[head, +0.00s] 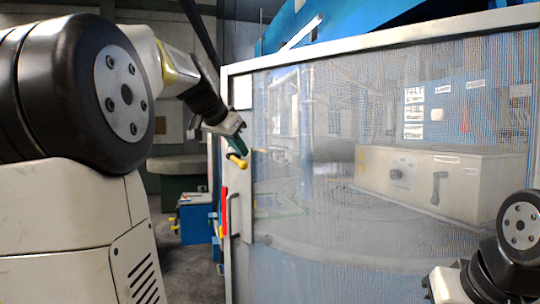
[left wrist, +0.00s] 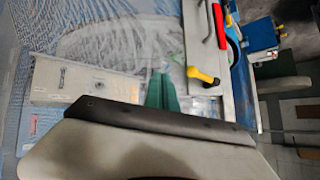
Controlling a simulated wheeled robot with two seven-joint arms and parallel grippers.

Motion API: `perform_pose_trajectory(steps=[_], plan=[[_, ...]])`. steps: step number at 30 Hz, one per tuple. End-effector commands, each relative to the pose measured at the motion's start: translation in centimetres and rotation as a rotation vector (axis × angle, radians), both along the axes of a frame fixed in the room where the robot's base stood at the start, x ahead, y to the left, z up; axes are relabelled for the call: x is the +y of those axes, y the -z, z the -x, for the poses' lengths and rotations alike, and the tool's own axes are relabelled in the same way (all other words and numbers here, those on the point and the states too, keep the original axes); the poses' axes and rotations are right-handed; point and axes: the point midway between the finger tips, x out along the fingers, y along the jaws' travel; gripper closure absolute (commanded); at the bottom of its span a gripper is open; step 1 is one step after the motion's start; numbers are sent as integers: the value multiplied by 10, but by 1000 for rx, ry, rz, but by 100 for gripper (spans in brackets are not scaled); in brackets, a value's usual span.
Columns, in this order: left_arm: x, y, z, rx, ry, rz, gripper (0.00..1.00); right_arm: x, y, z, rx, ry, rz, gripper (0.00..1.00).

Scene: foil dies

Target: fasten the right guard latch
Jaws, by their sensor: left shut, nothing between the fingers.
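The mesh guard (head: 350,180) has a pale frame, whose left upright (head: 229,265) carries the hardware. A yellow-ended latch lever (head: 238,161) is on this upright; it shows larger in the left wrist view (left wrist: 202,75). I cannot tell from these views whether it is fastened. My left gripper (head: 240,138) has green fingers and is shut and empty, close to the yellow lever. In the left wrist view its fingertips (left wrist: 162,78) lie left of the lever, apart from it in the picture. My right gripper is not in view.
A red bar (head: 224,212) and a dark pull handle (head: 236,210) sit below the lever on the upright. A blue box (head: 196,218) stands on the floor behind, to the left. Behind the mesh is a pale control box (head: 440,180). Part of my right arm is at lower right.

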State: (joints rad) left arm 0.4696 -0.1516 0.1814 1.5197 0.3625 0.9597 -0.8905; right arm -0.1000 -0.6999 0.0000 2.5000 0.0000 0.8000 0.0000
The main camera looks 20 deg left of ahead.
Motion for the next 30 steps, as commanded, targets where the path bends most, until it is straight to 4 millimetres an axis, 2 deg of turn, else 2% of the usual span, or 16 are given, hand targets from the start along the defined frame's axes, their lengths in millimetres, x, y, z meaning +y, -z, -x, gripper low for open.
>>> perform_pose_trajectory(steps=[1,3,7,10,23,26,30], plan=[[19,-13,-14,-32,9,-22,100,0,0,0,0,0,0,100],[38,-28,-26,-72,28,-53,100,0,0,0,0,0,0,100],[63,-47,-39,-128,56,-99,100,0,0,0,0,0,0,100],[73,-55,-44,-151,66,-119,100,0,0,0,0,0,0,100],[75,-57,-46,-160,72,-128,100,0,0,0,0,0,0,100],[74,-53,-52,-158,73,-126,100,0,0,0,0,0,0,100],[71,-41,-71,-157,74,-126,100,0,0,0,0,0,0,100]])
